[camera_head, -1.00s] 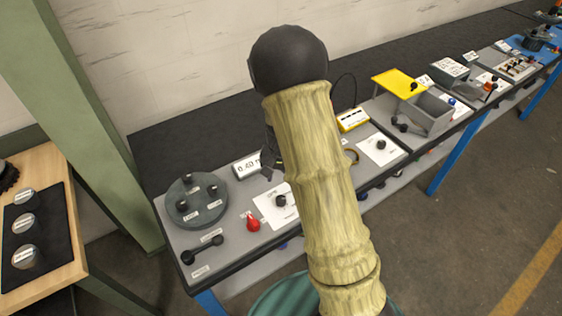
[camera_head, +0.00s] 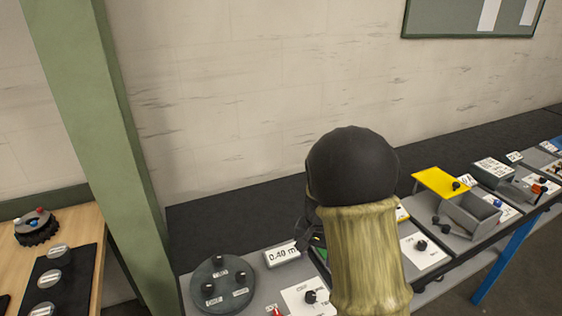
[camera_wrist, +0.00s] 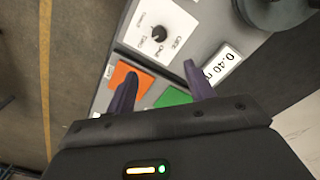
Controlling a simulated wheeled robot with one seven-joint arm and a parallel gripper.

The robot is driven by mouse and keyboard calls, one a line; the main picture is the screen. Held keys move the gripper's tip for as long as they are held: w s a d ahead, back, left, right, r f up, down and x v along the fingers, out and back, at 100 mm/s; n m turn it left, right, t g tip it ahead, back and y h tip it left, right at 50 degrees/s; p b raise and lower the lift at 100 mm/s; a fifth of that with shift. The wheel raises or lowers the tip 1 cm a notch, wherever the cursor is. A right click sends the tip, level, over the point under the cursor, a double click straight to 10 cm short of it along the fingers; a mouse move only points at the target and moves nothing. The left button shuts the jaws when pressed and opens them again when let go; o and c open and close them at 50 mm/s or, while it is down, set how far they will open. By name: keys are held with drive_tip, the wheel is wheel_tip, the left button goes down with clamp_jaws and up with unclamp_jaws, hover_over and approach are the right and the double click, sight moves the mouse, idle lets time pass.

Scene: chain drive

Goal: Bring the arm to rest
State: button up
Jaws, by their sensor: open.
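My arm, in a tan sleeve with a black rounded joint, rises in front of the bench in the head view and hides part of it. My gripper (camera_wrist: 158,92) shows in the wrist view with two dark purple fingers spread apart and nothing between them. It hangs above an orange pad (camera_wrist: 128,82) and a green pad (camera_wrist: 173,97) on the grey bench. In the head view only a dark part of the gripper shows left of the arm; its fingertips cannot be made out there.
A round grey plate with black knobs (camera_head: 222,285), a 0.40 display (camera_head: 283,254) and a white card with a knob (camera_head: 308,298) lie on the bench. A grey box (camera_head: 470,216) with a yellow lid (camera_head: 440,182) is farther right. A green post (camera_head: 95,130) stands left.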

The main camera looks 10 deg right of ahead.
drive_tip(key=s+r+n+t, duration=0.1)
drive_tip(key=s+r+n, duration=0.1)
drive_tip(key=s, duration=0.5)
drive_tip(key=s+r+n+t, duration=0.1)
drive_tip(key=s+r+n, duration=0.1)
drive_tip(key=s, duration=0.6)
drive_tip(key=shift+n+t, duration=0.3)
drive_tip(key=shift+n, duration=0.4)
drive_tip(key=shift+r, duration=0.1)
drive_tip(key=shift+s, duration=0.1)
drive_tip(key=shift+c, duration=0.2)
idle(1.9)
drive_tip(key=c, duration=0.3)
